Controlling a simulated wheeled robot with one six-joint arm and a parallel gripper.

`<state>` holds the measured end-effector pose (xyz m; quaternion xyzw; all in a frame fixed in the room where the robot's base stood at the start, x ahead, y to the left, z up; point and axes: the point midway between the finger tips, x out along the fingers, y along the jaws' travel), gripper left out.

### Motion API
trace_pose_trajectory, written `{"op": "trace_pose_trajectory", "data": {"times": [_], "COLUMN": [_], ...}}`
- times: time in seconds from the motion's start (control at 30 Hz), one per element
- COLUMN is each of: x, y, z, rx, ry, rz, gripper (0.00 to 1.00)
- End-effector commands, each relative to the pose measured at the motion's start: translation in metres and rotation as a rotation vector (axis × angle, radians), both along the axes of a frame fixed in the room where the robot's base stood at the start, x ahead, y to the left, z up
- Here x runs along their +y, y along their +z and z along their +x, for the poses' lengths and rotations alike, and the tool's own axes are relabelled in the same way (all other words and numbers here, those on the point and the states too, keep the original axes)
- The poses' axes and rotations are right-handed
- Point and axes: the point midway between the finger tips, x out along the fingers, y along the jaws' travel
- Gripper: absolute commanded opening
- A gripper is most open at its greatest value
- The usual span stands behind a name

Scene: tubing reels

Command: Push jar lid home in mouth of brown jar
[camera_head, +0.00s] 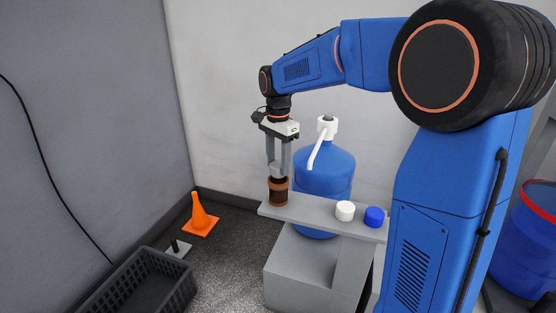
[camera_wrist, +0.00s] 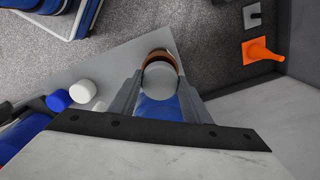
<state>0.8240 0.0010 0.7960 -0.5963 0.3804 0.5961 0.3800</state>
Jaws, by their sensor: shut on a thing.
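The brown jar (camera_head: 278,194) stands upright near the left end of a grey shelf (camera_head: 310,214). My gripper (camera_head: 278,172) points down directly over the jar, shut on the grey round jar lid (camera_head: 277,169). The lid is between the fingertips at the jar's mouth; I cannot tell whether it touches the rim or is partly in. In the wrist view the lid (camera_wrist: 160,77) covers most of the brown jar (camera_wrist: 157,53), leaving an arc of its far side showing. The jar's mouth is mostly hidden.
A white cap (camera_head: 345,211) and a blue cap (camera_head: 375,216) stand on the shelf to the right. A blue water bottle with a white pump (camera_head: 325,170) is close behind the shelf. An orange cone (camera_head: 200,216) and dark crate (camera_head: 140,285) are on the floor at left.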

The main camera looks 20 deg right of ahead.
Motion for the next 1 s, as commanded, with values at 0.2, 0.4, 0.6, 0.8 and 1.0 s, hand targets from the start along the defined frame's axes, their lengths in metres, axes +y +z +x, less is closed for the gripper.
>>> {"op": "trace_pose_trajectory", "data": {"times": [0.2,0.4,0.6,0.8,1.0], "x": [0.0,0.0,0.0,0.0,0.0], "y": [-0.002,-0.006,-0.011,-0.016,-0.021], "z": [0.0,0.0,0.0,0.0,0.0], "rx": [0.0,0.0,0.0,0.001,0.0], "ry": [0.0,0.0,0.0,0.0,0.0], "rz": [0.0,0.0,0.0,0.0,0.0], "gripper": [0.22,0.22,0.22,0.22,0.22]}}
